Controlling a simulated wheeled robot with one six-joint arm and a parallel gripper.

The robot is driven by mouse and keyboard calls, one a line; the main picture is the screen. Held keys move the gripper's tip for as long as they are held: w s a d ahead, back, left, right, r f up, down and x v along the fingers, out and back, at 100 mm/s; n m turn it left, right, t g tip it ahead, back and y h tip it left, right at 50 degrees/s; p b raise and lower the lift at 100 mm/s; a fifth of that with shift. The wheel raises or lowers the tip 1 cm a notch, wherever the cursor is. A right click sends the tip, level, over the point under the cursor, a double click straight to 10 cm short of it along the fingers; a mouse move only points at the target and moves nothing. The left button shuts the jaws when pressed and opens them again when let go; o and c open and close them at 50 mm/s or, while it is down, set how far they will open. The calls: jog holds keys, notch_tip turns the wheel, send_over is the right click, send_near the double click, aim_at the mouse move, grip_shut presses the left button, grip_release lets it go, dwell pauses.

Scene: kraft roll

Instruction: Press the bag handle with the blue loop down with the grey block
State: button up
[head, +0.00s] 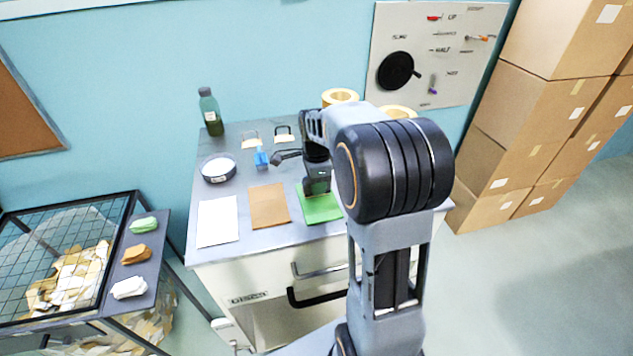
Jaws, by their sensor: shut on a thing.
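I make out no blue loop on either. A small blue thing (261,158) stands in front of them; I cannot tell what it is. My gripper (317,188) points down over the green sheet (322,212), right of and nearer than the handles. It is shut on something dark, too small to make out. I cannot pick out the grey block for certain.
White (217,222) and brown (269,206) sheets lie along the front of the worktop (185,250). A round dark-rimmed dish (218,168) and a green bottle (210,112) stand at left. Tape-like rolls (340,96) are behind my arm, which hides the worktop's right side.

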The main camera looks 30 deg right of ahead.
jog(key=shift+f+b, duration=0.4)
jog(key=shift+f, duration=0.2)
dwell(0.3)
jog(key=shift+s+f, duration=0.15)
jog(key=shift+f, duration=0.1)
dwell(2.6)
jog(key=shift+r, duration=0.1)
jog(key=shift+r+p, duration=2.8)
jog(key=shift+r, duration=0.85)
jog(key=shift+f, duration=0.1)
